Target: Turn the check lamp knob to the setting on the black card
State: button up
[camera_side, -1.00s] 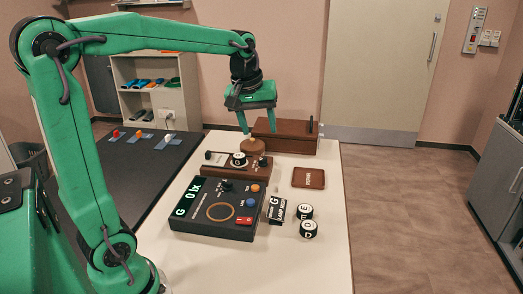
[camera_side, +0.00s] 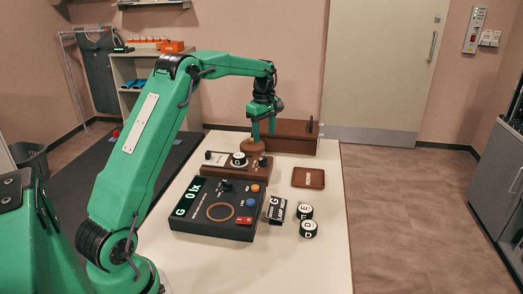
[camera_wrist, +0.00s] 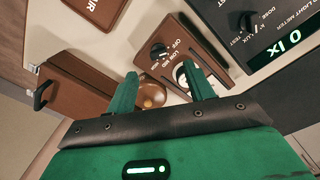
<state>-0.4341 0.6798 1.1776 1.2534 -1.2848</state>
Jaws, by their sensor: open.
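The check lamp knob (camera_wrist: 159,50) is small and black, on a brown unit (camera_wrist: 182,30) with OFF, LOW, MID and HIGH marks beside it. In the side view the same knob (camera_side: 263,161) sits at the unit's right end. My gripper (camera_side: 263,136) is open above the table behind the unit. In the wrist view its fingers (camera_wrist: 160,84) point toward the unit, short of the knob. The knob's exact setting is unclear.
A round brown object (camera_side: 254,147) lies close below my gripper. A brown box (camera_side: 292,137) stands behind. The light meter (camera_side: 215,213) reads 0 lx in front. Lettered discs (camera_side: 308,229) and a brown tray (camera_side: 308,178) are at right. The table's front right is clear.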

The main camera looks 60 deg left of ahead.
aim_at(262, 158)
jog(key=shift+w+a+f+n, duration=0.2)
jog(key=shift+a+f+n, duration=0.15)
jog(key=shift+a+f, duration=0.25)
jog(key=shift+w+a+f+n, duration=0.15)
jog(key=shift+a+f+n, duration=0.2)
jog(key=shift+a+f, duration=0.25)
jog(key=shift+d+f, duration=0.1)
jog(key=shift+f, duration=0.15)
jog(key=shift+f, duration=3.75)
jog(key=c, duration=1)
